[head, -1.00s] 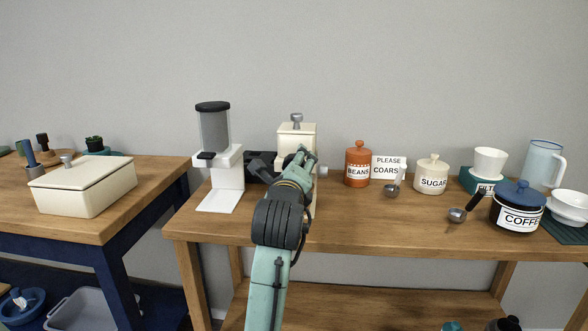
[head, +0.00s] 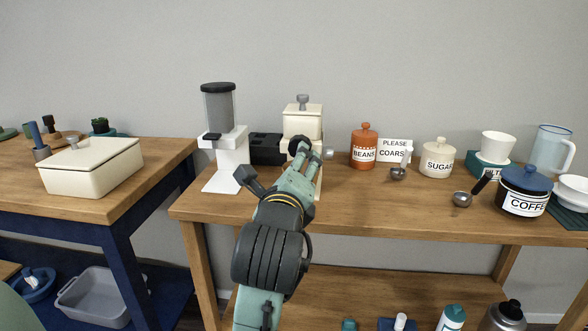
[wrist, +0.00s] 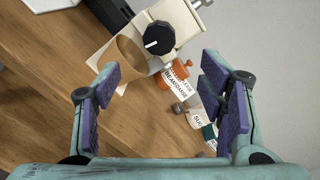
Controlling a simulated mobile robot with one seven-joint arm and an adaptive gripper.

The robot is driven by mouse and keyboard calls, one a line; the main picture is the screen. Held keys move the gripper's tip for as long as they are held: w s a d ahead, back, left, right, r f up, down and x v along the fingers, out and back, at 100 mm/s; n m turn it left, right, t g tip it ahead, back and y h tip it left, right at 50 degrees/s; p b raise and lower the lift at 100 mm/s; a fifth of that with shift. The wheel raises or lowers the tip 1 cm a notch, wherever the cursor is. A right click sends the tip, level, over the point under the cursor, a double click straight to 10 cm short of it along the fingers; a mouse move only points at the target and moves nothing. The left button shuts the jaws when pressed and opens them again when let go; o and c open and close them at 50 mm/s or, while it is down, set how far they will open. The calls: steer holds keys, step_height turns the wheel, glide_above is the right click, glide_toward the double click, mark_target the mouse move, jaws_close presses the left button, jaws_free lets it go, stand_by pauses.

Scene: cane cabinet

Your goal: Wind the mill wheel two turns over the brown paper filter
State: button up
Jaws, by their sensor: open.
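The cream mill (head: 302,122) stands on the right-hand wooden table, with a silver knob on top. In the wrist view, a round black wheel-like knob (wrist: 159,38) with a white mark is on the face of the mill (wrist: 182,18). The brown paper filter (wrist: 128,62) shows beside and below this knob, as an open cone. My gripper (wrist: 161,95) is open and empty, its purple-padded fingers wide apart. The knob and filter lie ahead of it, apart from the fingers. In the head view, my arm hides the lower mill and the filter.
A white grinder with a clear hopper (head: 219,108) and a black box (head: 266,148) stand left of the mill. To the right are an orange beans jar (head: 364,152), a sugar jar (head: 437,160) and a coffee jar (head: 525,186). The table front is mostly clear.

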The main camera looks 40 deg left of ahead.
steer(key=shift+c, duration=0.2)
steer(key=w+a+n+b, duration=0.3)
steer(key=w+n, duration=0.1)
steer(key=n, duration=0.8)
steer(key=w+a+n+t+b, duration=0.1)
steer(key=w+a+n+b, duration=0.1)
steer(key=n, duration=1.1)
steer(key=w+a, duration=0.1)
steer(key=w, duration=0.1)
steer(key=shift+w+f+h+b, duration=0.25)
steer(key=shift+w+h+b, duration=0.05)
steer(key=shift+w+b, duration=0.1)
steer(key=shift+c, duration=0.3)
steer(key=c, duration=1.1)
